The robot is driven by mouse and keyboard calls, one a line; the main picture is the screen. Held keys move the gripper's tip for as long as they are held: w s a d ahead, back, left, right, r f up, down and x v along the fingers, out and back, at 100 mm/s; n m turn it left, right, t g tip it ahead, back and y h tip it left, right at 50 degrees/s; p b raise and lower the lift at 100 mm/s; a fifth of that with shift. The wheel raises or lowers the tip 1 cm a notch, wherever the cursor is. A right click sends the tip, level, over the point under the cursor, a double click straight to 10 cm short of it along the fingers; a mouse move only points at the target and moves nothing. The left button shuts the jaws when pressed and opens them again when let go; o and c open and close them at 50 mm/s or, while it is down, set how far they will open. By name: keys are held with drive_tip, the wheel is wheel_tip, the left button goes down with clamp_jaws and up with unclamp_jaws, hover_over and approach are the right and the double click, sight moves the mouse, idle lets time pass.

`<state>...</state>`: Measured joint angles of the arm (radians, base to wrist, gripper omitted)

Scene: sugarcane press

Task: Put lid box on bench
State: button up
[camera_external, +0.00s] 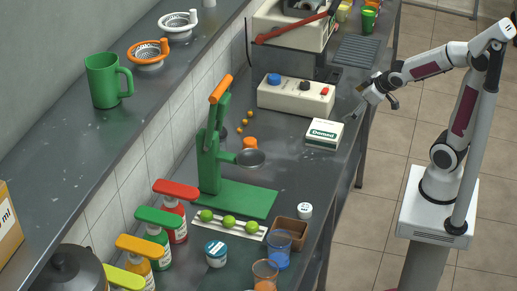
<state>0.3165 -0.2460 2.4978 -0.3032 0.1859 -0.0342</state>
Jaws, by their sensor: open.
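A small white box with a green label and green edge (324,133) lies on the dark bench (300,166) near its right edge; it seems to be the lid box. It sits in front of the white control box. My gripper (353,117) is open, just right of and slightly above the white and green box.
A control box with knobs (296,97) stands behind. A green press (222,165) stands left, with green limes (229,221) on a tray in front. Cups, jars and bottles crowd the bench's near end.

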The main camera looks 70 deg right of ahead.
drive_tip(key=s+a+r+g+y, duration=0.1)
drive_tip(key=s+a+r, duration=0.1)
drive_tip(key=s+a, duration=0.5)
drive_tip(key=s+a+r+g+y, duration=0.1)
drive_tip(key=s+a+r+y, duration=0.1)
drive_tip(key=s+a, duration=0.5)
drive_tip(key=shift+s+r, duration=0.45)
drive_tip(key=shift+s, duration=0.2)
